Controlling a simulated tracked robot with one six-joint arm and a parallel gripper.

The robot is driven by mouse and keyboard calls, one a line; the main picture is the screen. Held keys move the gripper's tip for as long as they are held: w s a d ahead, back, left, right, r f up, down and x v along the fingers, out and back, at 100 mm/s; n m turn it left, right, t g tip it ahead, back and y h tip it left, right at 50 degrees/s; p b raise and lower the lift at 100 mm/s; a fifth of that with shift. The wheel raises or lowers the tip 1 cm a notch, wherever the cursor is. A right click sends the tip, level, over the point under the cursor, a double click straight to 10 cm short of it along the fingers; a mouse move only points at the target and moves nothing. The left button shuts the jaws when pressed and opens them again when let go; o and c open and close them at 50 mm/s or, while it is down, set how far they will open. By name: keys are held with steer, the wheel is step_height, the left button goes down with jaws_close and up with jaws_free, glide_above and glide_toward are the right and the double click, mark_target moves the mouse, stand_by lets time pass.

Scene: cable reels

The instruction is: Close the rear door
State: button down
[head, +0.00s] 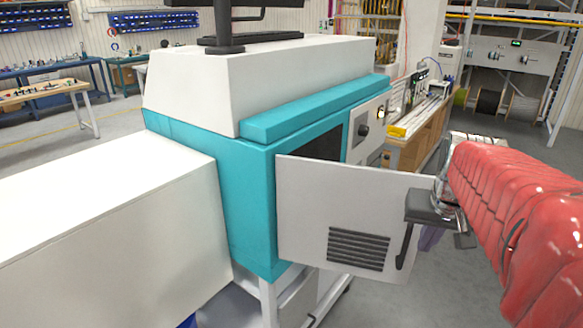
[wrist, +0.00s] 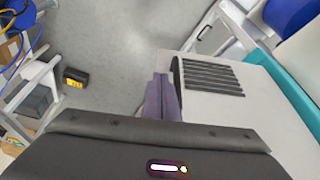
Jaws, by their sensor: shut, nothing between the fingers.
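The rear door (head: 310,215) is a white panel with a black vent grille and a black bar handle (head: 405,247). It stands swung open from the teal cabinet (head: 250,190), and part of the dark opening (head: 325,146) shows above it. In the wrist view the purple fingers (wrist: 160,98) are together and empty, beside the edge of the door (wrist: 225,105). I cannot tell whether they touch it.
A white housing (head: 100,220) extends left of the cabinet. A wooden bench (head: 424,140) with equipment stands behind at the right. In the wrist view, a small black and yellow box (wrist: 75,78) lies on the grey floor, which is otherwise fairly clear there.

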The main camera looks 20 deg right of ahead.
steer(key=shift+w+d+f, duration=0.2)
steer(key=shift+w+d, duration=0.2)
steer(key=shift+w, duration=0.25)
steer(key=shift+w+d+f, duration=0.25)
steer(key=shift+w+d, duration=0.15)
steer(key=shift+w, duration=0.25)
steer(key=shift+w+d+f, duration=0.2)
steer(key=shift+w+d, duration=0.2)
steer(key=shift+w, duration=0.25)
steer(key=shift+w, duration=0.1)
